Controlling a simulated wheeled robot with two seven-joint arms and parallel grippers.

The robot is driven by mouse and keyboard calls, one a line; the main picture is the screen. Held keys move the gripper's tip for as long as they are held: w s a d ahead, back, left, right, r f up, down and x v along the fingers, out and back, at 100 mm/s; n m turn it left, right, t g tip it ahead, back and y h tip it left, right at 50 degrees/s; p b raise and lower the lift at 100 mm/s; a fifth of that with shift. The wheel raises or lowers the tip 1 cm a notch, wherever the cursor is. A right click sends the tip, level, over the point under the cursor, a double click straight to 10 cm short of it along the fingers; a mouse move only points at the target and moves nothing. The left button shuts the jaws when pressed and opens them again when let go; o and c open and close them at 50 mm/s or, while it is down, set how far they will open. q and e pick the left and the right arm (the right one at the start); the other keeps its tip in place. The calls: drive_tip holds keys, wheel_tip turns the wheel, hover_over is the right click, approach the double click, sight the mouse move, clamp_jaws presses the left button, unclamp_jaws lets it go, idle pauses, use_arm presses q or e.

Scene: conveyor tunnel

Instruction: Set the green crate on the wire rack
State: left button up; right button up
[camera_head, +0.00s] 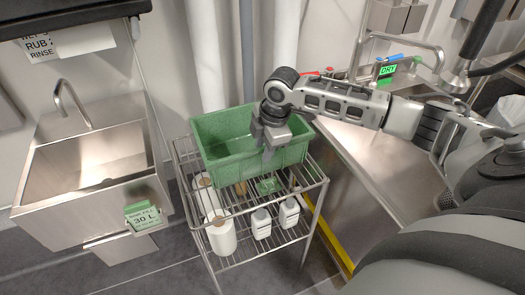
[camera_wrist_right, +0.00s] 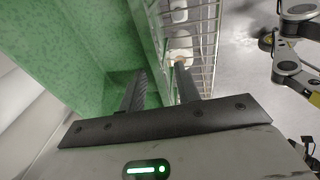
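The green crate (camera_head: 226,159) is an open, empty-looking box over the top of the wire rack (camera_head: 302,205). It looks level. I cannot tell whether its underside touches the rack's top wires. My right gripper (camera_head: 268,148) reaches down over the crate's near right wall. In the right wrist view its two fingers (camera_wrist_right: 160,95) straddle the crate's wall (camera_wrist_right: 158,45), one inside and one outside. They look closed in on the wall, though their contact is partly hidden. My left gripper is not in view.
The rack's lower shelf holds white bottles (camera_head: 261,223) and paper rolls (camera_head: 221,236). A steel counter (camera_head: 375,160) with a tap (camera_head: 405,42) adjoins the rack at right. Pipes rise behind the crate.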

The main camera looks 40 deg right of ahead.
drive_tip(key=v, duration=0.9)
drive_tip(key=shift+r, duration=0.35)
drive_tip(key=shift+s+f, duration=0.1)
drive_tip(key=s+a+f+m+t+y, duration=0.1)
drive_tip(key=s+a+f+m, duration=0.1)
drive_tip(key=s+a+f, duration=0.5)
drive_tip(key=s+a+f+m+y, duration=0.1)
drive_tip(key=s+a+f+m, duration=0.2)
drive_tip(key=a, duration=0.6)
drive_tip(key=s+d+f+m+h, duration=0.25)
drive_tip(key=s+m, duration=0.55)
drive_tip(key=s, duration=0.4)
drive_tip(key=w+a+f+t+y, duration=0.2)
drive_tip(key=w+a+f+t, duration=0.3)
drive_tip(key=f, duration=0.3)
drive_tip(key=shift+w+t+y, duration=0.35)
drive_tip(key=shift+w+t, duration=0.4)
drive_tip(key=shift+t, duration=0.15)
